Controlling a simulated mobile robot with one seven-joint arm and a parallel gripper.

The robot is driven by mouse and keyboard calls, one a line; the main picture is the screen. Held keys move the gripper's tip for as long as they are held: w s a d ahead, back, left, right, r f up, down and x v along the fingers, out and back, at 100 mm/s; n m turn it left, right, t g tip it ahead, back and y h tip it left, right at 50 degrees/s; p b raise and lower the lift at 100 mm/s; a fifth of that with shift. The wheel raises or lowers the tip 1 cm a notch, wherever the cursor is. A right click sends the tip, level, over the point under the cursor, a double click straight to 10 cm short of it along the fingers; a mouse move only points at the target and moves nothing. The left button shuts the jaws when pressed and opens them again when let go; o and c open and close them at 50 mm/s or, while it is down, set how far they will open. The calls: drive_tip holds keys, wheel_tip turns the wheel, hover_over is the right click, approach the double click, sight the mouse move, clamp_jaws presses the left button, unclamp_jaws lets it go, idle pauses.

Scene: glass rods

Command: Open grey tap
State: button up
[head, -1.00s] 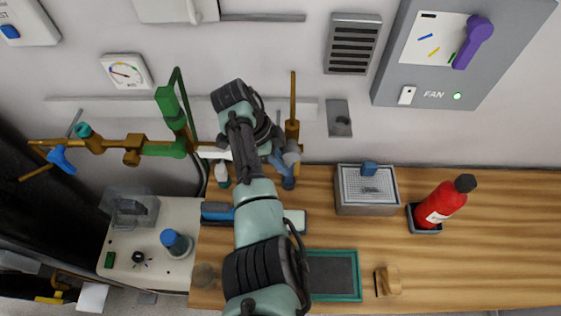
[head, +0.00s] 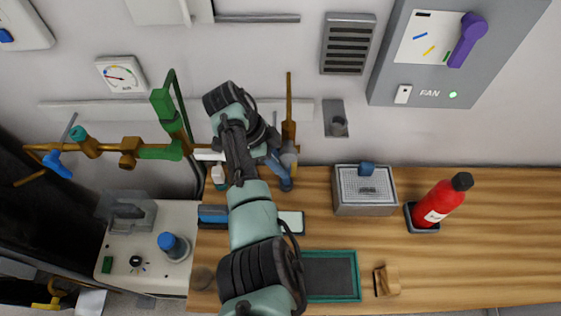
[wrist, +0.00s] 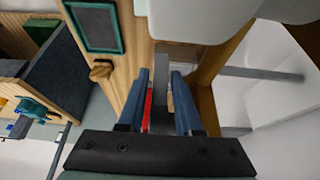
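The grey tap (head: 289,157) sits at the lower end of an upright brass pipe (head: 289,110) on the wall, partly hidden by my gripper in the head view. My gripper (head: 283,178) is beside it, with its blue fingers pointing right and down. In the wrist view, my gripper (wrist: 163,85) has its two blue fingers apart. A grey bar (wrist: 161,92), which looks like the tap's handle, stands between them. A red strip shows in the gap between the left finger and the bar. I cannot tell whether the right finger touches the bar.
A brass pipe with a blue-handled tap (head: 58,164) and a green valve (head: 162,152) runs left of my arm. A metal box (head: 365,208) and a red extinguisher (head: 440,203) stand on the bench to the right. A green-edged mat (head: 331,303) lies in front.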

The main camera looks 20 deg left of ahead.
drive_tip(key=p+v, duration=0.1)
drive_tip(key=v, duration=1.2)
drive_tip(key=shift+p, duration=0.4)
drive_tip(key=shift+f, duration=0.1)
